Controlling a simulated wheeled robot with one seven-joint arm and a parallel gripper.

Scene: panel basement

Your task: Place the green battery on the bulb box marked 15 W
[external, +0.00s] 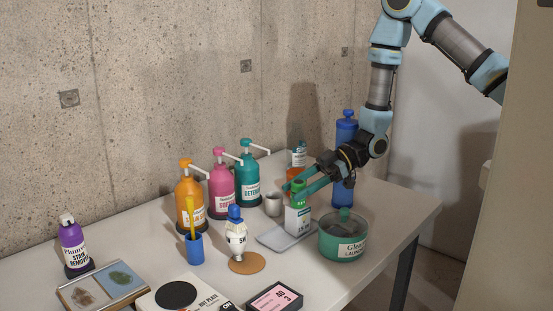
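A green item (298,191), which looks like the battery, is at the fingertips of my gripper (300,184). My teal fingers reach in from the upper right, around or beside its top; I cannot tell whether they grip it. Directly below the green is a white marked part (297,219), at the grey tray (274,238). I cannot tell whether this is the battery's label or a separate box. A pink-topped dark box (275,298) at the front appears marked 40. No 15 W marking is readable.
A green pot (343,240) stands just right of the tray. A grey cup (273,204) and orange (190,202), pink (221,190) and teal (246,178) pump bottles stand behind. A tall blue bottle (346,131) is near the arm.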

